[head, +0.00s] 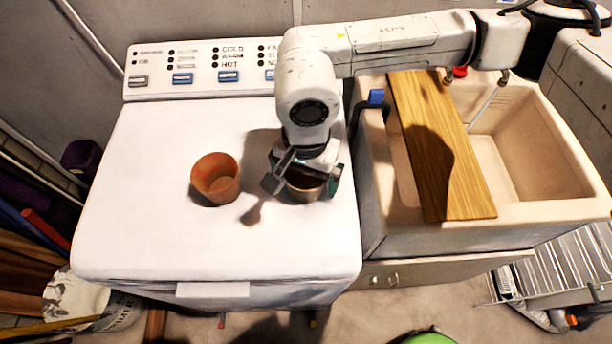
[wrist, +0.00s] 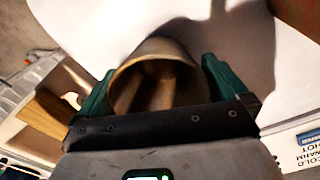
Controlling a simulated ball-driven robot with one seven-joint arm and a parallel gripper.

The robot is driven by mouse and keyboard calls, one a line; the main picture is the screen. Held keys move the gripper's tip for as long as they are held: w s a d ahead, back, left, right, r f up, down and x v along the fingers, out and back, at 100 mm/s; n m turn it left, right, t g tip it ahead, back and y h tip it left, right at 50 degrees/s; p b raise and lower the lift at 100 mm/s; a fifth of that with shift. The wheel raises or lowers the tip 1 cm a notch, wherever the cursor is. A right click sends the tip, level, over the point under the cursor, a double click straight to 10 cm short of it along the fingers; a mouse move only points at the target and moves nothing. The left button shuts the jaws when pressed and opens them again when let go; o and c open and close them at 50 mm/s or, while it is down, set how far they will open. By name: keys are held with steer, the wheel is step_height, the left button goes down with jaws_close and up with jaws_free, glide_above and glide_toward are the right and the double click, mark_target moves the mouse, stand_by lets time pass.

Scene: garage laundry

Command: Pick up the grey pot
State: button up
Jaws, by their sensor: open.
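The grey pot (head: 304,194), brownish-grey in this light, stands on the white washer top under my gripper (head: 302,181). In the wrist view the pot (wrist: 160,48) shows its open mouth between the two green fingers of my gripper (wrist: 157,82). My gripper is open, with one finger on each side of the pot. I cannot tell whether the fingers touch its wall. The palm hides the near part of the pot in the wrist view.
An orange-brown pot (head: 214,180) stands to the left on the washer (head: 140,220); its edge shows at the wrist view's top right (wrist: 302,14). A beige sink (head: 550,170) with a wooden board (head: 430,140) across it is to the right. The washer's front left is clear.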

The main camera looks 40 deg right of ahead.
mark_target(306, 187)
steer(key=shift+c, duration=0.3)
steer(key=c, duration=0.7)
steer(key=shift+r, duration=0.45)
step_height(306, 187, up, 2)
steer(key=shift+r+b, duration=0.1)
steer(key=shift+b, duration=0.2)
steer(key=s+d+r+b, duration=0.1)
steer(key=s+r, duration=0.2)
steer(key=s, duration=0.1)
steer(key=s+d+r+b, duration=0.1)
steer(key=s+r, duration=0.2)
steer(key=s, duration=0.2)
steer(key=s+d+r+b, duration=0.1)
steer(key=s+r, duration=0.3)
steer(key=shift+s+d+b, duration=0.15)
steer(key=shift+s+b, duration=0.2)
